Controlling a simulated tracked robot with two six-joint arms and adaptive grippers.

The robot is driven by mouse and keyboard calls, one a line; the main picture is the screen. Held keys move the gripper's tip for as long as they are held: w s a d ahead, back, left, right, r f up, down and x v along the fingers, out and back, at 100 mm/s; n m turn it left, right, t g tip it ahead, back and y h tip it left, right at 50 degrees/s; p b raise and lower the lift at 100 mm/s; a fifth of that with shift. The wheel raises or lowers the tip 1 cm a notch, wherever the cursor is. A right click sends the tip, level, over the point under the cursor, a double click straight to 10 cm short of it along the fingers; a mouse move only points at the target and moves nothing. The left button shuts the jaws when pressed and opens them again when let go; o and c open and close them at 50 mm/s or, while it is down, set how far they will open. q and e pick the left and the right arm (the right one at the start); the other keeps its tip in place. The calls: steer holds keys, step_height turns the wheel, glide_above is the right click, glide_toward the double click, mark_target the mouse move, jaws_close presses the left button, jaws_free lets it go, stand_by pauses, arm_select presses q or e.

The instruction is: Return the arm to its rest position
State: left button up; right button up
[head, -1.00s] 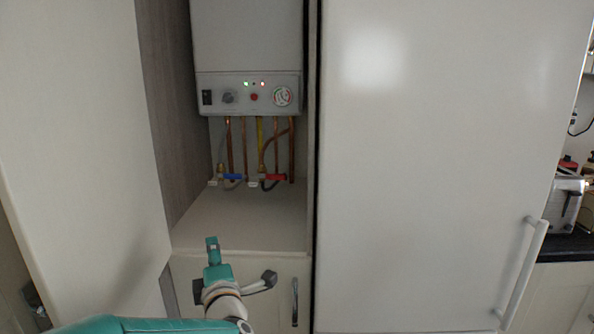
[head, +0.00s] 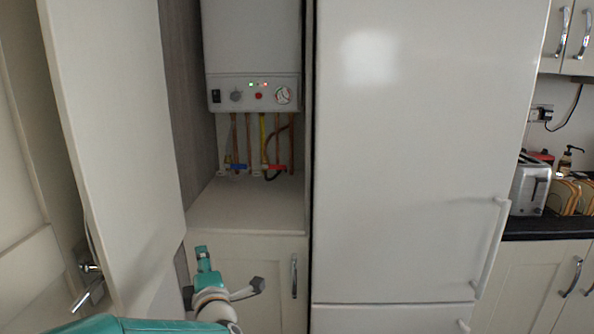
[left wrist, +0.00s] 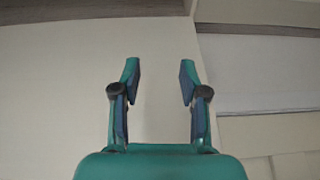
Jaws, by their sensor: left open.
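My left gripper (head: 222,289) is low in the head view, in front of the cupboard door below the boiler niche. It also shows in the left wrist view (left wrist: 160,82), with its two fingers apart and nothing between them. Behind the fingers in that view is a plain pale surface. My left arm comes in from the bottom left of the head view. My right gripper is not in view.
An open tall door (head: 115,150) stands close at the left. A boiler (head: 252,60) with pipes hangs above a bare shelf (head: 245,205). A tall white fridge (head: 410,170) is at right, with a toaster (head: 528,188) on a dark counter beyond.

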arm_select(q)
steer(key=s+a+f+m+g+p, duration=0.1)
steer(key=a+f, duration=0.1)
steer(key=f, duration=0.4)
steer(key=s+a+f+m+g+p, duration=0.1)
steer(key=a+f+g+p, duration=0.15)
steer(key=f, duration=0.35)
steer(key=s+d+f+m+g+h+p, duration=0.1)
steer(key=s+f+m+h, duration=0.1)
steer(key=s+f, duration=0.35)
steer(key=s+f+m+g+h+p, duration=0.1)
steer(key=s+f+m+g+h, duration=0.15)
steer(key=f, duration=0.55)
steer(key=s+d+f+m+g+h, duration=0.2)
steer(key=s+d+f+m+g, duration=0.1)
steer(key=s, duration=0.5)
steer(key=s+d+f+m+g+h, duration=0.2)
steer(key=s+d+f+m, duration=0.2)
steer(key=s+m, duration=0.2)
steer(key=s+d+f+m+g+h, duration=0.2)
steer(key=s+d+f+m+g, duration=0.1)
steer(key=s, duration=0.7)
steer(key=shift+s+d+f+m+g+p, duration=0.2)
steer(key=shift+s+d+m+g+p, duration=0.15)
steer(key=shift+d+m, duration=0.5)
